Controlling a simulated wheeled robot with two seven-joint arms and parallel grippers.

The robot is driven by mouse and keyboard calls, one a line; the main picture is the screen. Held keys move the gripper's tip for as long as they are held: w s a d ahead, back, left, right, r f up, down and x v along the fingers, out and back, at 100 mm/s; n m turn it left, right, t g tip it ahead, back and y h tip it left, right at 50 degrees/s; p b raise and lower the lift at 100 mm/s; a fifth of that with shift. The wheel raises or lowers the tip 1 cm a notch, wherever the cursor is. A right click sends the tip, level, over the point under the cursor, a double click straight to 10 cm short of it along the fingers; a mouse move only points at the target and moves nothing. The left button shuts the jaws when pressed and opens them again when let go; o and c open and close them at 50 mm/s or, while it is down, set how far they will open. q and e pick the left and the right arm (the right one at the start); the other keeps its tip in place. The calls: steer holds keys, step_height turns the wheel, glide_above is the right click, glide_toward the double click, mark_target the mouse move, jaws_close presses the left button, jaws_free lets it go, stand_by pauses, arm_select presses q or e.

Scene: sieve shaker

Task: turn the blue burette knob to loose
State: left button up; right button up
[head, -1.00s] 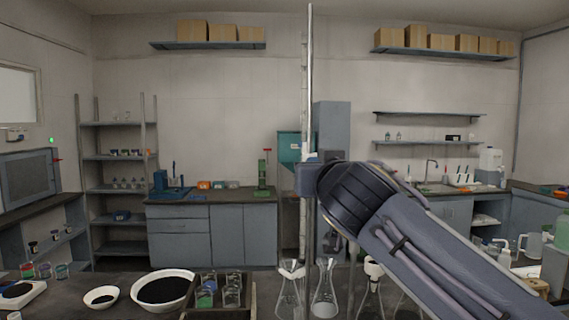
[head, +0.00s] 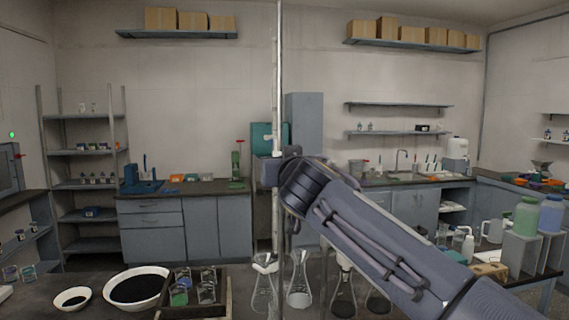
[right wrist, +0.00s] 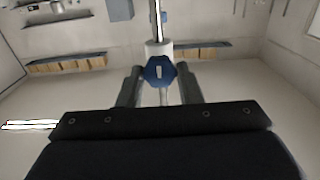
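The blue burette knob (right wrist: 159,70) shows in the right wrist view, a faceted disc with a pale mark, in front of the pale burette valve. My right gripper (right wrist: 160,76) has one dark finger on each side of the knob. The fingers appear to touch its sides, with no clear gap. In the head view, my right arm comes in from the right and its gripper (head: 273,172) reaches the burette (head: 275,215) beside the upright stand rod (head: 281,90); the knob is hidden there. My left gripper is not in view.
Conical flasks (head: 299,285) stand below the burette on the front bench. To the left are a bowl of black powder (head: 138,287), a smaller bowl (head: 72,298) and a wooden tray (head: 222,307) of beakers. Bottles (head: 526,215) stand on the right.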

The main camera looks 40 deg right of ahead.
steer(key=c, duration=0.4)
steer(key=shift+n, duration=0.4)
steer(key=n, duration=1.7)
steer(key=shift+w+a+f, duration=0.1)
steer(key=shift+a+f, duration=0.1)
steer(key=o, duration=0.9)
steer(key=shift+o, duration=0.2)
